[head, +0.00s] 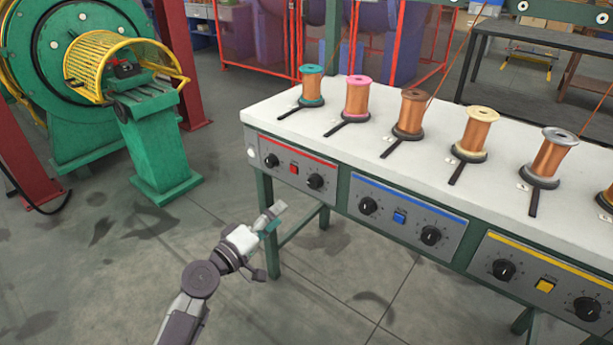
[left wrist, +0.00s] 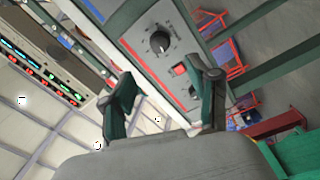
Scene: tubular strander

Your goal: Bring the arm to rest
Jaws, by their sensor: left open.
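My left gripper (head: 270,224) is in front of the left end of the white bench, beside its green leg, below the red-striped control panel (head: 291,168). In the left wrist view the two fingers of my left gripper (left wrist: 164,98) stand apart with nothing between them. The panel (left wrist: 165,60), with its black knob (left wrist: 160,42) and red button (left wrist: 180,70), shows beyond the fingers, tilted in that view. My right gripper is in neither view.
The bench top (head: 275,113) carries several copper spools, such as the teal-based one (head: 311,88) and the pink one (head: 356,98). A green machine (head: 155,140) with a yellow guard (head: 95,60) stands at the left. The floor between (head: 110,270) is open.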

